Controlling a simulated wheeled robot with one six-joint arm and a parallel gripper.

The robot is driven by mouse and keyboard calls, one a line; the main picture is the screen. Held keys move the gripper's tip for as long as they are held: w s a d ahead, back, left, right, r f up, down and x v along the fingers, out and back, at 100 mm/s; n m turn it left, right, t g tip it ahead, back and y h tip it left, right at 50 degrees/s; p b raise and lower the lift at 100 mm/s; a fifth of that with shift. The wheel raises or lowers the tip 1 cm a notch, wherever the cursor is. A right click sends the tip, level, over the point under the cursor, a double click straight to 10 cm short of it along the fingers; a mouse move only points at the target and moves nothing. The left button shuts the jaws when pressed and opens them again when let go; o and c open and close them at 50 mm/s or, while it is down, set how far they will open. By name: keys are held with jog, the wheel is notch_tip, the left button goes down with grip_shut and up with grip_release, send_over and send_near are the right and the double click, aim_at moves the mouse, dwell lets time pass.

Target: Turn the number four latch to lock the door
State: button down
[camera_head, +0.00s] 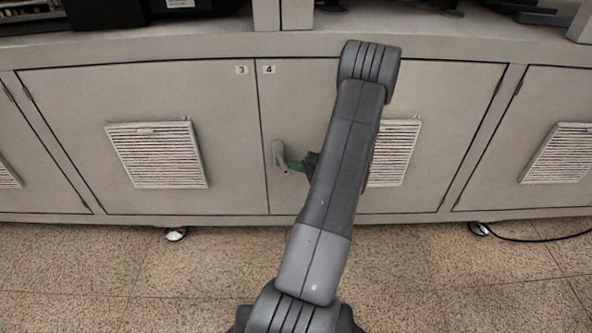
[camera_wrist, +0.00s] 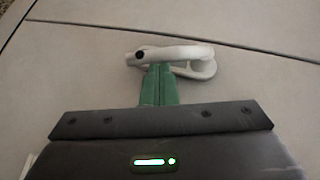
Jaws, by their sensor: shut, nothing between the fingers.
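The number four door (camera_head: 300,105) looks flush with its neighbour and carries a small "4" label (camera_head: 269,70) at its top left corner. Its pale grey latch (camera_head: 278,153) is at the door's left edge, and it also shows in the wrist view (camera_wrist: 185,52) as a looped handle with a dark round spot at its left end. My gripper (camera_head: 290,165) is at the latch, and its green fingers (camera_wrist: 160,70) are shut together with nothing between them. The fingertips overlap the latch's near edge; whether they touch it, I cannot tell. My arm hides part of the door.
The number three door (camera_head: 75,110) with a louvred vent (camera_head: 157,155) is to the left. Another vent (camera_head: 397,150) on door four is partly behind my arm. Cabinet feet (camera_head: 175,234) stand on the tiled floor (camera_head: 100,290). A black cable (camera_head: 545,240) lies at right.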

jog(key=f+b, duration=0.1)
jog(key=b, duration=0.1)
jog(key=a+y+b, duration=0.1)
jog(key=b, duration=0.2)
jog(key=shift+a+f+m+b, duration=0.2)
jog(key=shift+f+m+b, duration=0.1)
jog(key=shift+f+b, duration=0.1)
